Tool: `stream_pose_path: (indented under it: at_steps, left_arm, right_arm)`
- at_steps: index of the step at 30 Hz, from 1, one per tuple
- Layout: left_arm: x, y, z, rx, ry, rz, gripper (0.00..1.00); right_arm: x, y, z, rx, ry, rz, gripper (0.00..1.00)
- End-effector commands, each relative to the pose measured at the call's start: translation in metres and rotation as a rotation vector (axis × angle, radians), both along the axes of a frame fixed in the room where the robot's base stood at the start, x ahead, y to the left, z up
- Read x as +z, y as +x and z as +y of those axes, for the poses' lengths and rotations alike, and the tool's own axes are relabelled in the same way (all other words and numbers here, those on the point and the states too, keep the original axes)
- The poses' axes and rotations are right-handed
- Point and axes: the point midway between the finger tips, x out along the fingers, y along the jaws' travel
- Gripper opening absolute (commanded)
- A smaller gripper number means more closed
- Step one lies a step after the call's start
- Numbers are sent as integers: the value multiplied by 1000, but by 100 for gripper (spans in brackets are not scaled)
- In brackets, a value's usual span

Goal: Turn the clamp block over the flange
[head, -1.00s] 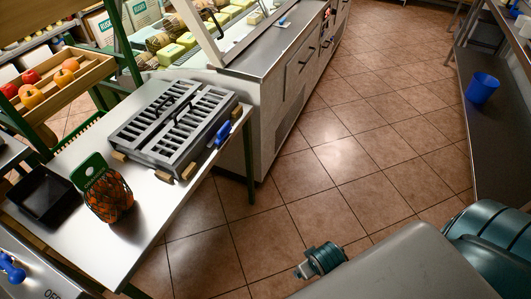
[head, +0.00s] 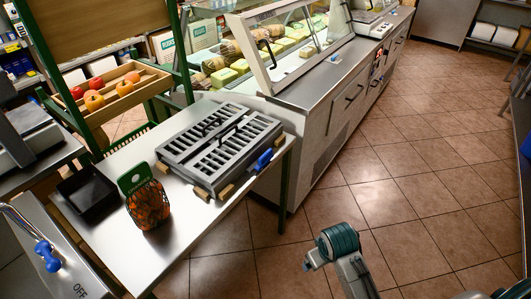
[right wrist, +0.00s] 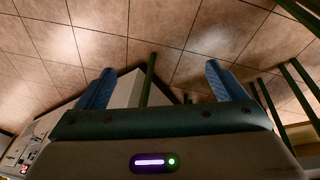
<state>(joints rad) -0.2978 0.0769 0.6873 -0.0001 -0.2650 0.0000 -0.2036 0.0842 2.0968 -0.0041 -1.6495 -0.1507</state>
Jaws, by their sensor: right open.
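A grey slatted unit (head: 222,143) with two black handles lies on the steel table. Small wooden blocks (head: 226,191) sit at its lower edge and corners; a blue-handled part (head: 264,160) is on its right side. I cannot tell for sure which parts are the clamp block and the flange. My right gripper (right wrist: 160,68) is open and empty in the right wrist view, with the tiled floor beyond its blue fingers. My right arm shows at the lower right of the head view, apart from the table. My left gripper is not in view.
The steel table (head: 107,232) also holds a black tray (head: 88,194) and a netted orange bag (head: 149,204). A glass-fronted counter (head: 318,99) stands behind it, and a fruit crate (head: 118,98) is at the left. Tiled floor (head: 430,160) is free at the right.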

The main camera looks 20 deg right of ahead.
Motion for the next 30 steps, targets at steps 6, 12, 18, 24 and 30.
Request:
stream_pose_path:
  at_steps: [6, 12, 18, 24, 30]
  left_arm:
    - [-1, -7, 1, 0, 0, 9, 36]
    - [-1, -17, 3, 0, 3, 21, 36]
    - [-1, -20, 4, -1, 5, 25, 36]
    - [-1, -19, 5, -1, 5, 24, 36]
    - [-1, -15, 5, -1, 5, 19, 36]
  right_arm:
    - [-4, 92, 3, 66, -1, 46, 91]
    - [16, 187, 12, 158, 4, 105, 91]
    - [63, 273, 27, 266, 13, 161, 91]
    - [128, 338, 43, 378, 19, 212, 91]
    - [179, 370, 54, 456, 20, 247, 91]
